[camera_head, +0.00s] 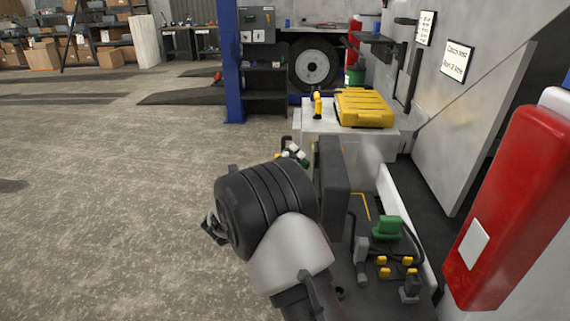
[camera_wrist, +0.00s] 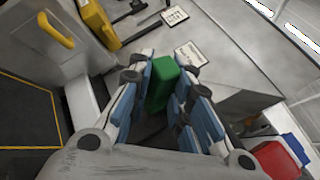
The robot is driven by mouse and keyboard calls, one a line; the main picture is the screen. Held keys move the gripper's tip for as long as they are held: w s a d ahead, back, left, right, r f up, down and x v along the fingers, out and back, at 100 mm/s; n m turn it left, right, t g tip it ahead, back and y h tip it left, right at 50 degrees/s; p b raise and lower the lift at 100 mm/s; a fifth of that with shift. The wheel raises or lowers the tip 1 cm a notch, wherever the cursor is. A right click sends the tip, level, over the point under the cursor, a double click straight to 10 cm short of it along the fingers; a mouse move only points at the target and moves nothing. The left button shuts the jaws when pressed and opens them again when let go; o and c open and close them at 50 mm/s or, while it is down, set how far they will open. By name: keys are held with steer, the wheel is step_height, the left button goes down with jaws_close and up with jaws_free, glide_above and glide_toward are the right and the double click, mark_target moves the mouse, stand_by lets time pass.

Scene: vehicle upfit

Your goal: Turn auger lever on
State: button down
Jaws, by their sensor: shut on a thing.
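My gripper (camera_wrist: 160,92) has its blue-padded fingers closed around a green block (camera_wrist: 160,85) in the wrist view. I cannot tell whether this block is the auger lever's handle; what lies below it is hidden by the fingers. In the head view my dark, ribbed wrist covers most of the gripper, and only small white and green bits show past it. A green part (camera_head: 387,226) with yellow fittings (camera_head: 383,262) stands on the dark deck to the right of my arm. No lever is clearly readable as the auger lever.
A yellow case (camera_head: 364,108) and a yellow tool (camera_head: 317,104) sit on a grey box (camera_head: 345,140) beyond my arm. A red container (camera_head: 515,205) stands close at the right. A wall with signs (camera_head: 457,62) rises behind. The floor at the left is open.

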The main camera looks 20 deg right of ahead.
steer(key=shift+r+m+b, duration=0.3)
steer(key=shift+r+m, duration=0.05)
steer(key=shift+m, duration=0.15)
steer(key=c, duration=1.4)
jaws_free()
steer(key=shift+d+f+y, duration=0.1)
steer(key=shift+y, duration=0.2)
steer(key=shift+c, duration=0.2)
steer(key=v, duration=1.2)
steer(key=shift+w, duration=0.15)
